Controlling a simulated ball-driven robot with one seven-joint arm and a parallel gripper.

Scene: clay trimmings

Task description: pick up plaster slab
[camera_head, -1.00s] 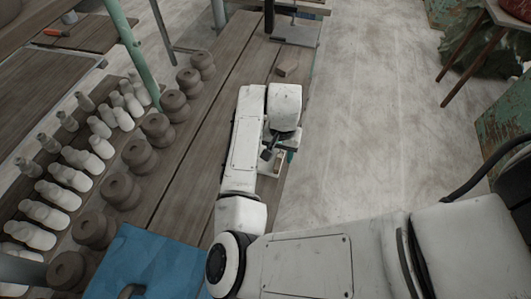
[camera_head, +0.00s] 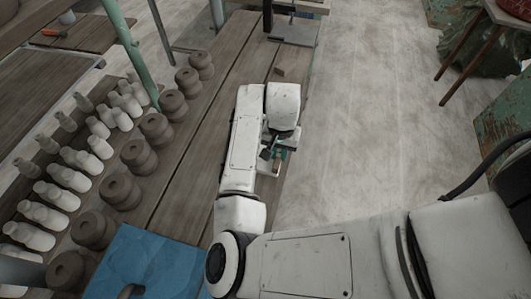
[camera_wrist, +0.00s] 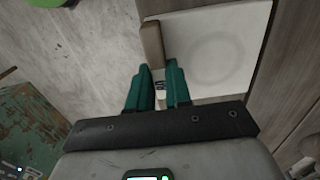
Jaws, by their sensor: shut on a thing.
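The plaster slab (camera_wrist: 225,50) is a pale, flat, square plate with a faint ring mark, at the upper right of the wrist view. A tan block-like grip (camera_wrist: 152,45) runs along its left edge; I cannot tell how it is joined. My gripper (camera_wrist: 158,85) has its two green fingers shut on this tan piece at the slab's edge. In the head view my gripper (camera_head: 279,158) is low at the workbench's right edge, and my arm hides most of the slab. Whether the slab is clear of the bench cannot be told.
The plank workbench (camera_head: 190,185) carries rows of brown clay rings (camera_head: 135,155) and white bottle-like pieces (camera_head: 75,180) at left. A blue cloth (camera_head: 150,262) lies in front. A small brown block (camera_head: 280,72) lies farther along. Open floor (camera_head: 355,120) is at right.

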